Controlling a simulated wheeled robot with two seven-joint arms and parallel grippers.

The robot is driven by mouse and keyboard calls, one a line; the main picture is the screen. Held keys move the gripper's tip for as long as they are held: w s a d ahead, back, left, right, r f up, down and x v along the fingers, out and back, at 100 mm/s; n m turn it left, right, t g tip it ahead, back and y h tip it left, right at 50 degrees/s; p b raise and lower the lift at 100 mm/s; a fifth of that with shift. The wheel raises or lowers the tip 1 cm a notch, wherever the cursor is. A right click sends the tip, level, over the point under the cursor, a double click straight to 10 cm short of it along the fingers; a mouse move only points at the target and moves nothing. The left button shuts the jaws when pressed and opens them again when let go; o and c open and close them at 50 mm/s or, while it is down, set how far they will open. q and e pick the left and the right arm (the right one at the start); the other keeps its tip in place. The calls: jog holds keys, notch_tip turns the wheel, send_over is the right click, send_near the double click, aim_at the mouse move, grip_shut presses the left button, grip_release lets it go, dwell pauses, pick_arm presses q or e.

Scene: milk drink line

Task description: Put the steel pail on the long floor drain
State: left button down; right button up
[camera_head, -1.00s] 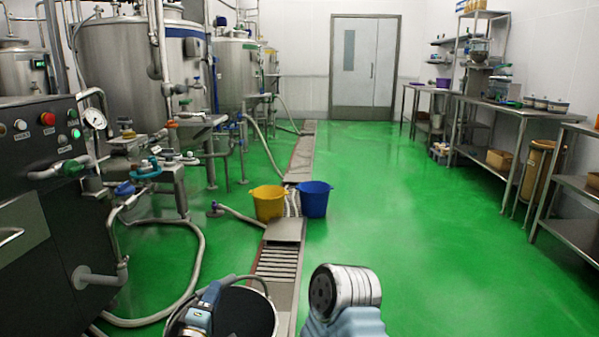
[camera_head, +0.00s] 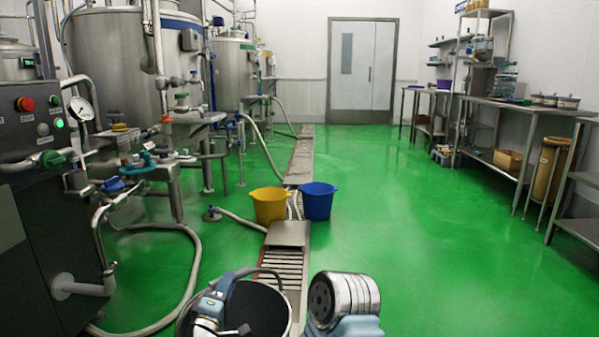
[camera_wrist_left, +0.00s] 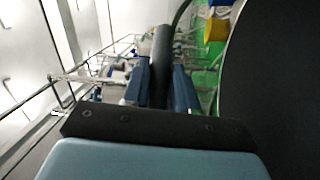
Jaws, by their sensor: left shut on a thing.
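The steel pail (camera_head: 262,309) is at the bottom of the head view, with a dark inside, a pale rim and an arched handle. My left gripper (camera_head: 222,290) is at its left side, shut on the handle. In the left wrist view my left gripper's fingers (camera_wrist_left: 166,85) close around a dark bar, and the pail's dark side (camera_wrist_left: 282,95) fills the right. The pail's bottom is cut off. The long floor drain (camera_head: 283,264) runs away up the middle of the floor, with slatted grating near and a plate beyond. My right gripper is not seen.
A yellow bucket (camera_head: 270,206) and a blue bucket (camera_head: 317,202) stand at the drain, side by side. A hose (camera_head: 192,268) lies on the floor left of it, near the dark control cabinet (camera_head: 45,240). The green floor (camera_head: 420,240) to the right is open.

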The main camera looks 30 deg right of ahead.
pick_arm(q)
jog(key=s+a+f+b, duration=0.2)
jog(key=s+a+f, duration=0.3)
jog(key=s+f, duration=0.7)
jog(key=shift+s+a+f+b, duration=0.2)
jog(key=shift+s+f+b, duration=0.15)
jog(key=shift+f, duration=0.2)
dwell(0.3)
jog(key=c, duration=1.3)
grip_release()
jog(key=shift+f, duration=0.3)
jog(key=o, duration=0.4)
jog(key=shift+r, duration=0.1)
